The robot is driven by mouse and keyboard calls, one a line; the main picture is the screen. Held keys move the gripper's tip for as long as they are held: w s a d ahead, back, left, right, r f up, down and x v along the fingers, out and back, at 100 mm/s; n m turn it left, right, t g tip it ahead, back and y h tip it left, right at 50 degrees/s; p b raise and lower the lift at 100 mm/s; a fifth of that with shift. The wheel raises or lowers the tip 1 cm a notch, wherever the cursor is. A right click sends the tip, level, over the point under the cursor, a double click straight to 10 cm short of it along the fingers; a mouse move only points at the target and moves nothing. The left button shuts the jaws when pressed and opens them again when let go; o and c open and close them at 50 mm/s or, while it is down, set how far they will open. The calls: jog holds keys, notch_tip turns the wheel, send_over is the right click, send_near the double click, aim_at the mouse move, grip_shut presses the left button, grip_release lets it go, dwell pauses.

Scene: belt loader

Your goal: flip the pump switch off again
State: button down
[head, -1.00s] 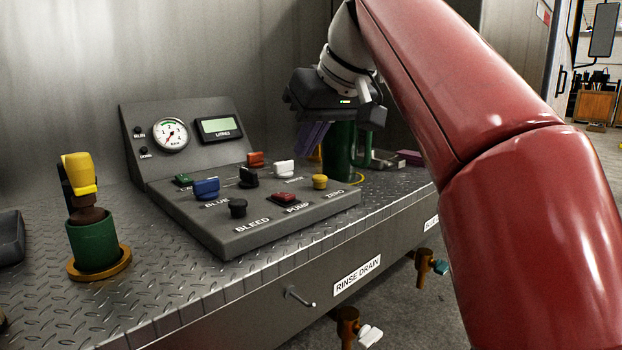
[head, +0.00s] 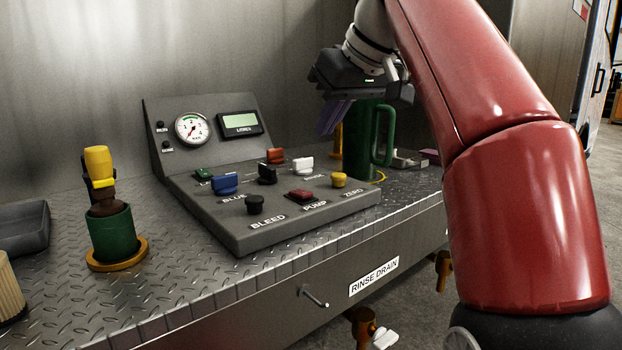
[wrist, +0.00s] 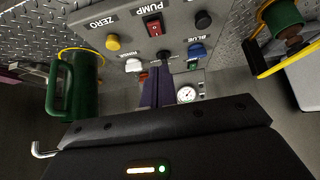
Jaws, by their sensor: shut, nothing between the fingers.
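The pump switch (head: 301,196) is a red rocker near the front edge of the grey control panel (head: 240,236), beside the PUMP label. It also shows in the wrist view (wrist: 153,27), upside down with its label. I cannot tell which side of the rocker is pressed.
Other controls crowd the switch: a yellow ZERO knob (head: 339,180), a black BLEED knob (head: 255,204), a white knob (head: 303,164) and a blue one (head: 225,183).

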jog(key=b, duration=0.2)
send_over(306, 194)
jog(key=f, duration=0.7)
jog(key=shift+s+d+f, duration=0.1)
jog(key=shift+s+f, duration=0.1)
jog(key=shift+s, duration=0.1)
jog(key=shift+s+d+f+b, duration=0.15)
jog(key=shift+f+b, duration=0.3)
jog(key=shift+f, duration=0.35)
jog(key=shift+s+d+f+b, duration=0.15)
jog(key=shift+f+b, duration=0.15)
jog(key=shift+f, duration=0.5)
jog(key=f+b, duration=0.1)
jog(key=b, duration=0.2)
jog(key=shift+s+f+t, duration=0.15)
jog(key=shift+f+t, duration=0.15)
jog(key=shift+f, duration=0.05)
jog(key=shift+s+d+f+y+b, duration=0.15)
jog(key=shift+f+y+b, duration=0.2)
jog(key=shift+b, duration=0.45)
jog(key=shift+r+p, duration=0.5)
jog(key=shift+r, duration=0.2)
